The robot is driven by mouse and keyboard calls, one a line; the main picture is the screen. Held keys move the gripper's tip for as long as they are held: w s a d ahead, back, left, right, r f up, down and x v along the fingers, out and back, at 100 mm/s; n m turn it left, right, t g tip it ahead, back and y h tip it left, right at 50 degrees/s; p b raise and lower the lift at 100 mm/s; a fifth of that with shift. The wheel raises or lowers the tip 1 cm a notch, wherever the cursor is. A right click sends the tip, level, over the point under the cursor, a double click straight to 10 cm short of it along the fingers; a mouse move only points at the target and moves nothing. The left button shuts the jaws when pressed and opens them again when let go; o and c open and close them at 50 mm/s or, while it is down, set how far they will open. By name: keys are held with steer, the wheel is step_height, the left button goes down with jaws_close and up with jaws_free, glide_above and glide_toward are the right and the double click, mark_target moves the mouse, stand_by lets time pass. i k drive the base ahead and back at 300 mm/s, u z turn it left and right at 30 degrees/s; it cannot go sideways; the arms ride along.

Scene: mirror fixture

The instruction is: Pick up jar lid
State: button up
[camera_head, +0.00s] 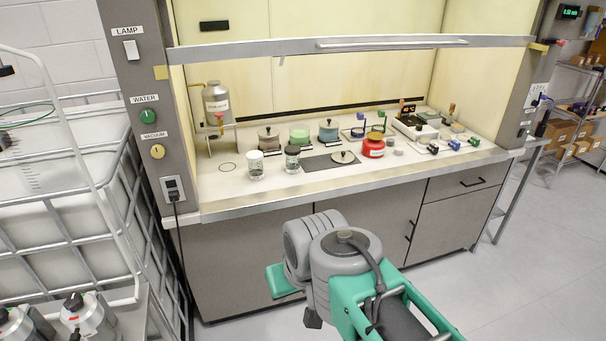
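A round beige jar lid (343,157) with a small dark knob lies on a dark mat (318,164) on the fume hood's worktop, near the front edge. Nothing touches it from above. My arm shows at the bottom middle, in front of the cabinets and below the worktop, well apart from the lid. I cannot make out my gripper's fingers; the end of the arm is hidden behind its own links or out of frame.
Left of the mat stand a white-capped jar (255,165) and a dark-capped jar (292,159). A red jar (373,146) stands close on the right. Lidded pots line the back. The raised sash (350,43) spans the hood opening. The worktop's front edge (330,187) is clear.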

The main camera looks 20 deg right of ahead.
mark_target(342, 157)
steer(key=z, duration=0.65)
steer(key=i, duration=0.25)
steer(key=z, duration=0.75)
steer(key=i, duration=1.8)
steer(key=u, duration=1.25)
steer(key=i, duration=0.45)
steer(key=u, duration=0.45)
